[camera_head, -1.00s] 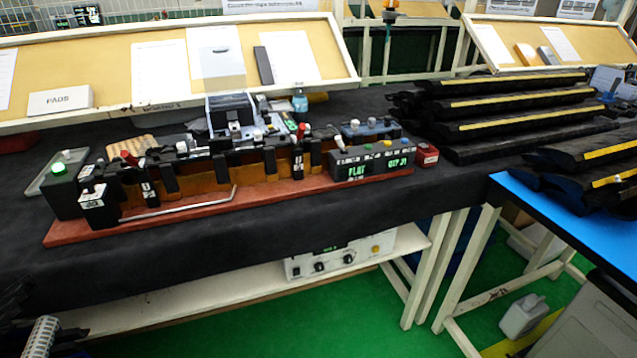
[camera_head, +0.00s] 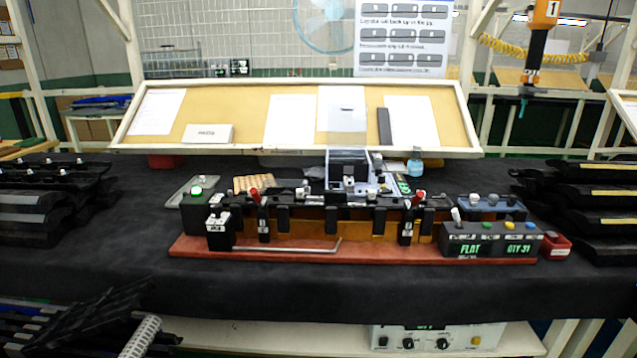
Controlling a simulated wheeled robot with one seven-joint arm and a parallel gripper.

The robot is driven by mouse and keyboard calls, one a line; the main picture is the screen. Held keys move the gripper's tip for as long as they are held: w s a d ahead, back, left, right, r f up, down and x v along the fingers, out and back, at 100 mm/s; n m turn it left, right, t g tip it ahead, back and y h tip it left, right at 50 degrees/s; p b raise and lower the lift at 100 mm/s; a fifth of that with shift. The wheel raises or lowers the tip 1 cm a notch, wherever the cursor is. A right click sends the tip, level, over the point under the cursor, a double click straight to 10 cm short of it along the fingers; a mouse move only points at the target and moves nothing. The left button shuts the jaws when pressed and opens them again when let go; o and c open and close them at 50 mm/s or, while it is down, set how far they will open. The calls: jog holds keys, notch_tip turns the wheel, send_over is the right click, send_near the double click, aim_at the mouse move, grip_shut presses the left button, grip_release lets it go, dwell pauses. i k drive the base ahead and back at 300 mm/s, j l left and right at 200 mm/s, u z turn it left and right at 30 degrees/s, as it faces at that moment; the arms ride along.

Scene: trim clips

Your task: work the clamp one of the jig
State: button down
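The jig (camera_head: 345,255) stands on the black-covered table, a long red base with orange blocks and black uprights. One clamp with a red-tipped lever (camera_head: 255,196) is on its left part. Another clamp with a red-tipped lever (camera_head: 418,199) is on its right part. Both levers look roughly upright; I cannot tell which is clamp one, as the labels are too small to read. A green light (camera_head: 196,191) glows on the box at the left end. My gripper is not clearly visible.
Stacks of dark trim parts lie at left (camera_head: 45,205) and right (camera_head: 590,215). A pinboard (camera_head: 250,110) stands behind the jig. A small red box (camera_head: 555,247) sits right of the control box. The table front (camera_head: 330,285) is clear.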

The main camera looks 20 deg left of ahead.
aim_at(253, 192)
jog(key=i+j+u, duration=0.4)
jog(key=i, duration=0.2)
jog(key=i+u, duration=0.35)
jog(key=i, duration=0.3)
jog(key=i+u, duration=0.4)
jog(key=i, duration=0.25)
